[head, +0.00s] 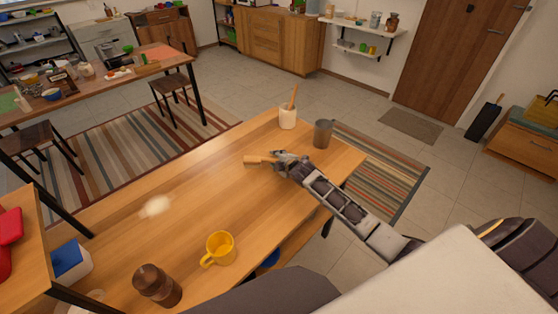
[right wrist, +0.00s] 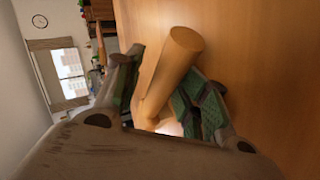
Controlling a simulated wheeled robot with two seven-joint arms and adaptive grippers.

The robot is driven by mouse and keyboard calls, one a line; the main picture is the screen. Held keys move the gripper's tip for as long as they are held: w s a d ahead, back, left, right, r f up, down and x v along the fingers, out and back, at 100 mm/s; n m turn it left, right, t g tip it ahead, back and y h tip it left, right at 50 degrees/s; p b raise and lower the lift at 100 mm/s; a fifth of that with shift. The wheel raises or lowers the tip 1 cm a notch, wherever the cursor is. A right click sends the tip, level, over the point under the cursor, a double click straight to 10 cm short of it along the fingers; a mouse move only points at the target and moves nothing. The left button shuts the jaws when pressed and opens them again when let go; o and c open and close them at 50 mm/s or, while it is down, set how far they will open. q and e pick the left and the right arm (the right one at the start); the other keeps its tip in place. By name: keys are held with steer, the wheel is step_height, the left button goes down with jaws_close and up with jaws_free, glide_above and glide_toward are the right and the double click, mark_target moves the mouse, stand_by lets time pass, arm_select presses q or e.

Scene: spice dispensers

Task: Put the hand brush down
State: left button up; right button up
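The hand brush (head: 259,160) is at the right part of the wooden table, with its light wooden handle pointing left. Its other end is hidden by my right gripper (head: 284,158). In the right wrist view the handle (right wrist: 172,70) lies between the spread fingers of the gripper (right wrist: 165,90), close against the right finger, with a gap to the left finger. The handle is at or just above the tabletop; contact with the table cannot be told for sure. My left gripper is not in view.
On the table (head: 190,200) stand a white holder (head: 287,119) with a wooden utensil, a grey metal cup (head: 323,134), a yellow mug (head: 220,248) and a brown wooden jar (head: 157,285). The table's right edge is near my right arm.

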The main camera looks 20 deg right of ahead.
steer(key=shift+r, duration=0.5)
steer(key=shift+v, duration=0.95)
steer(key=shift+p+v, duration=0.3)
steer(key=shift+v, duration=3.35)
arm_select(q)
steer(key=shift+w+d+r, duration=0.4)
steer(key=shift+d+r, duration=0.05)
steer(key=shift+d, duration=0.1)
arm_select(e)
steer(key=shift+v, duration=1.4)
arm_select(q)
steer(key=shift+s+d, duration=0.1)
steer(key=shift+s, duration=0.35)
arm_select(e)
steer(key=shift+d, duration=0.1)
